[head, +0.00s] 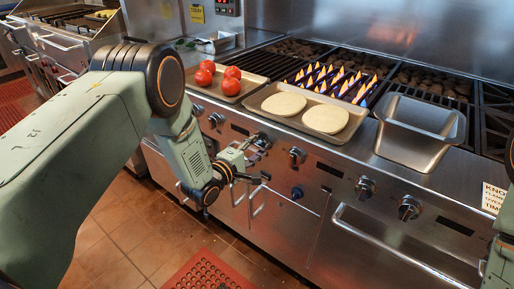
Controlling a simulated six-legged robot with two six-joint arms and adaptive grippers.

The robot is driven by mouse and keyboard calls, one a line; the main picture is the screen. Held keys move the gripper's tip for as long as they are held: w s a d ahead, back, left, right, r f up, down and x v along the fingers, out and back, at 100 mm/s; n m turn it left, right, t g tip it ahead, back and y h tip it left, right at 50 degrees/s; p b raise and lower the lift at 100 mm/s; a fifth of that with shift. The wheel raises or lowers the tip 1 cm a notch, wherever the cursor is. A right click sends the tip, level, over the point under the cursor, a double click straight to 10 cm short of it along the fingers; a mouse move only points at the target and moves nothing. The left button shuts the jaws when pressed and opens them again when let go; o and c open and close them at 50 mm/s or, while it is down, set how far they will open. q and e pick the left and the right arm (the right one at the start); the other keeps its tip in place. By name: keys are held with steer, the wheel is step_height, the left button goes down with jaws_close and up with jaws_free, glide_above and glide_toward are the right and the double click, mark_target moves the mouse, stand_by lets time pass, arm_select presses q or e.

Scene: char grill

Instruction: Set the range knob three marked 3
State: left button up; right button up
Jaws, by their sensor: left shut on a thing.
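The steel range front carries a row of round knobs. From the left, knobs show at the far left (197,109) and beside it (215,120), then to the right of my gripper (296,156) and further right (365,188). My left gripper (256,146) is at the panel between the second of these and the one to its right. It is shut on a knob there, third in the row, which its fingers mostly hide. The number marks and the knob's angle are too small to read. My right gripper is out of view; part of my right arm shows at the right edge.
Flames (335,82) burn on the grill behind a tray (258,108) with two flatbreads (284,104). Another tray (240,95) holds several tomatoes (205,72). An empty steel pan (420,120) stands at right. Oven handles (392,248) stick out below the panel. A red mat (210,272) lies on the floor.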

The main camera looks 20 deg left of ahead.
arm_select(q)
steer(key=shift+r+n, duration=0.1)
steer(key=shift+n, duration=0.4)
steer(key=o, duration=1.2)
steer(key=shift+c, duration=0.2)
steer(key=v, duration=1.2)
